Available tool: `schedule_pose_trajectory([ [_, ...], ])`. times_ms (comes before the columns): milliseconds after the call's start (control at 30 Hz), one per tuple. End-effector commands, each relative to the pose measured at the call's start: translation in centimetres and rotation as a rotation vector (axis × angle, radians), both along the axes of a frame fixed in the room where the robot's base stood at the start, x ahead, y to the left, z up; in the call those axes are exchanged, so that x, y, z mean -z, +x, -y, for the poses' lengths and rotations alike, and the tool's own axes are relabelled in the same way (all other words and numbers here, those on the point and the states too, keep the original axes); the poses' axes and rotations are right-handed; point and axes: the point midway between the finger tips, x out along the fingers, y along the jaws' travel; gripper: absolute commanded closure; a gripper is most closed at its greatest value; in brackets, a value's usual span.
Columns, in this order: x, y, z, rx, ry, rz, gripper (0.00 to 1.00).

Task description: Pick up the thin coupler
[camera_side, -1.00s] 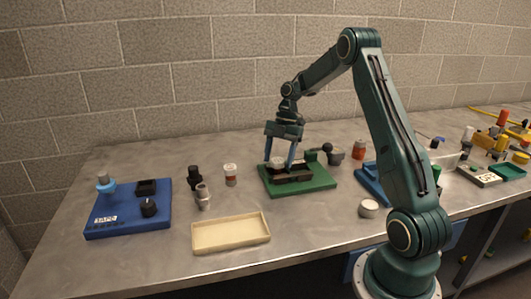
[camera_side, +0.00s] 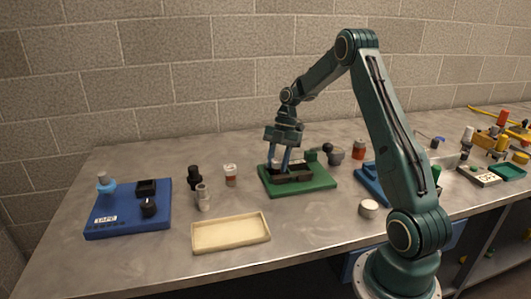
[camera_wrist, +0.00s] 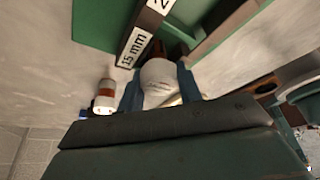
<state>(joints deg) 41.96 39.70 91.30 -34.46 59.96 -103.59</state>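A pale grey, round-topped piece, which I take to be the thin coupler (camera_wrist: 159,76), sits in the dark holder on a green fixture (camera_side: 315,187). It also shows small between the fingers in the side view (camera_side: 277,163). My gripper (camera_side: 279,168) points down over the left part of the fixture. In the wrist view my gripper's blue fingers (camera_wrist: 160,92) press against both sides of the coupler, so it looks shut on it. The coupler's lower part is hidden, and no lift off the holder is visible. A "15 mm" label (camera_wrist: 133,46) is beside it.
A blue fixture (camera_side: 120,222) and a cream tray (camera_side: 230,246) lie to the left. Black and grey fittings (camera_side: 203,199) and a white-and-orange jar (camera_side: 230,175) stand between. A pale round cap (camera_side: 368,209) lies right of the green fixture. Bare bench separates them.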

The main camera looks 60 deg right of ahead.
Motion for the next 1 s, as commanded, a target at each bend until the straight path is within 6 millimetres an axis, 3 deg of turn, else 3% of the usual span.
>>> schedule_pose_trajectory([
  [67,0.0,0.0,0.0,-0.001,0.000,0.000,0.96],
  [467,-1.0,0.1,0.0,0.000,-0.001,0.003,0.96],
  [1000,-7.9,0.0,0.1,-0.001,-0.002,0.004,0.96],
])
